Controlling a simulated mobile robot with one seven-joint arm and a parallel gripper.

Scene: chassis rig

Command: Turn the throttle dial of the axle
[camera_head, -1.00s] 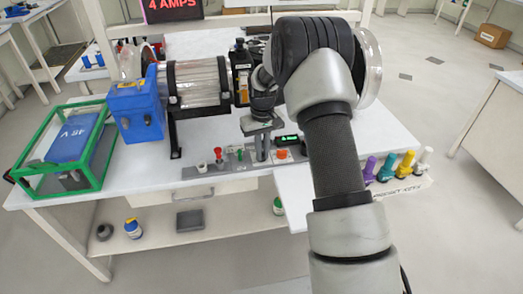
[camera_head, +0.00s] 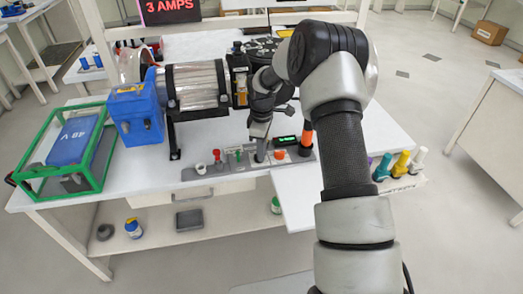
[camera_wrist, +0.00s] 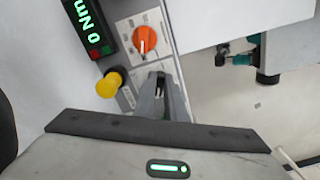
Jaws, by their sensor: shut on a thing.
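The control panel (camera_head: 219,171) lies along the front edge of the table. An orange dial (camera_wrist: 145,40) with a pale pointer mark sits on it beside a green-lit readout (camera_wrist: 84,22) showing "0 Nm"; the orange dial also shows in the head view (camera_head: 279,154). My gripper (camera_wrist: 161,86) points down at the panel beside the orange dial, apart from it, and also shows in the head view (camera_head: 261,152). Its fingers are close together on a small control that they mostly hide. I cannot tell whether this is the throttle dial.
A yellow knob (camera_wrist: 108,85) stands close to my fingers. An upright orange cylinder (camera_head: 306,138) and a red knob (camera_head: 217,156) stand on the panel. A blue motor unit (camera_head: 136,112) is behind it. A sign (camera_head: 169,8) reads "3 AMPS".

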